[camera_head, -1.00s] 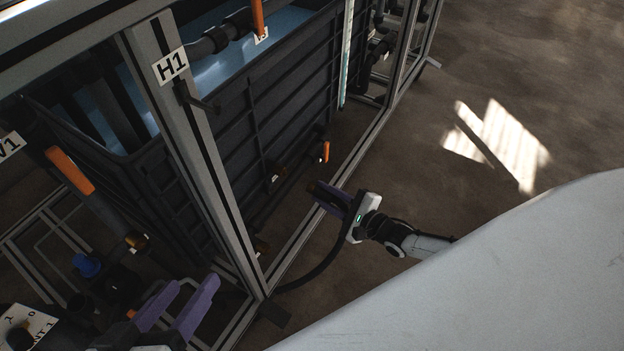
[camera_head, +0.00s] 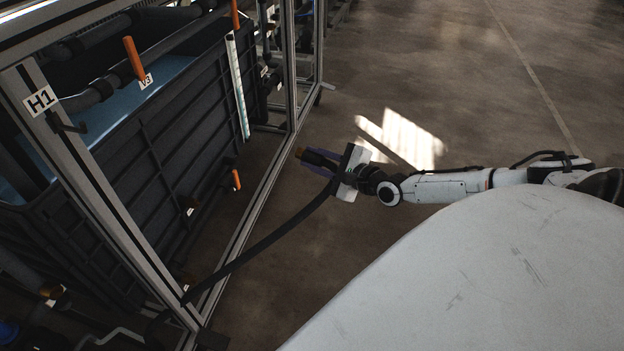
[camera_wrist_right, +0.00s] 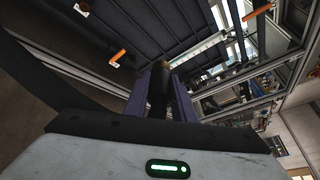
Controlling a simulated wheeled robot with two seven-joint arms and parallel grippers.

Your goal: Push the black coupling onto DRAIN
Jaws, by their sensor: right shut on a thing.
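My right gripper (camera_head: 312,164) has its purple fingers shut on the black coupling (camera_head: 320,158), which has a brass-coloured tip pointing left towards the frame. In the right wrist view the black coupling (camera_wrist_right: 158,90) sits between the fingers (camera_wrist_right: 163,88). A dark hose (camera_head: 270,240) runs from the gripper down to the foot of the frame. No label reading DRAIN is legible. A small orange-handled valve (camera_head: 236,180) sits low on the dark tank wall, apart from the coupling; it seems to show in the right wrist view (camera_wrist_right: 117,57). My left gripper is out of view.
A metal frame with an H1 post (camera_head: 85,180) surrounds the dark ribbed tank (camera_head: 150,140). Its bottom rail (camera_head: 255,200) lies between the gripper and the tank. Another orange handle (camera_head: 134,58) stands above the tank by a V3 tag. Open floor (camera_head: 440,90) lies to the right.

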